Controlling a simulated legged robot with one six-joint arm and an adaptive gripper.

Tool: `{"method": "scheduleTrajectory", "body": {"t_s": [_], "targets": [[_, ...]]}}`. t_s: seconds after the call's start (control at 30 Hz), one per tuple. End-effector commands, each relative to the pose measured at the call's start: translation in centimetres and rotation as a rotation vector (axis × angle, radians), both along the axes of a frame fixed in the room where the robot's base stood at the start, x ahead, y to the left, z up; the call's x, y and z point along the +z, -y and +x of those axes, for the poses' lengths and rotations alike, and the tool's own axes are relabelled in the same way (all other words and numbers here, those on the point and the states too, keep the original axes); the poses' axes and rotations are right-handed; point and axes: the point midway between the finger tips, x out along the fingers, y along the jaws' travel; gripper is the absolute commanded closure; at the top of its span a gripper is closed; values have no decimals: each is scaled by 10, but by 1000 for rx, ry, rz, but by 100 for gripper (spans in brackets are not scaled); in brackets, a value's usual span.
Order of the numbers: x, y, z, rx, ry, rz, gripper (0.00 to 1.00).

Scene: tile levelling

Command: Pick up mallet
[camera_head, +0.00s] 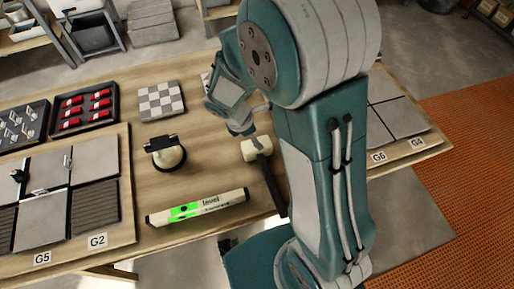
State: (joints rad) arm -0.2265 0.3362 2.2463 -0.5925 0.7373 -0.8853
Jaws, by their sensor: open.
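The mallet (257,149) lies on the wooden table, with a cream head and a dark handle running toward the table's front edge. My gripper (247,124) is open and points down just behind the mallet's head in the picture. It looks close to the head, but I cannot tell whether they touch. My arm covers the table just to the right of the mallet.
A green-and-white level (198,207) lies left of the handle. A round dark-handled tool (166,154) stands farther left. A checkered tile board (160,101), a tray of red pieces (85,108) and grey tiles (95,158) fill the left. More tiles (392,118) lie right.

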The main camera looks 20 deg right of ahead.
Motion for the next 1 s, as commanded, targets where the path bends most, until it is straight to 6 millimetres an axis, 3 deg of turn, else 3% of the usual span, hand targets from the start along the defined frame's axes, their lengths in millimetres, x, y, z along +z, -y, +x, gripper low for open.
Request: {"method": "scheduleTrajectory", "body": {"t_s": [0.5,0.8,0.87,1.0], "targets": [[-58,23,1,-3,-2,1,0],[-63,26,1,-4,2,1,0],[-63,25,1,-4,2,1,22],[-63,25,1,-3,2,2,85]]}}
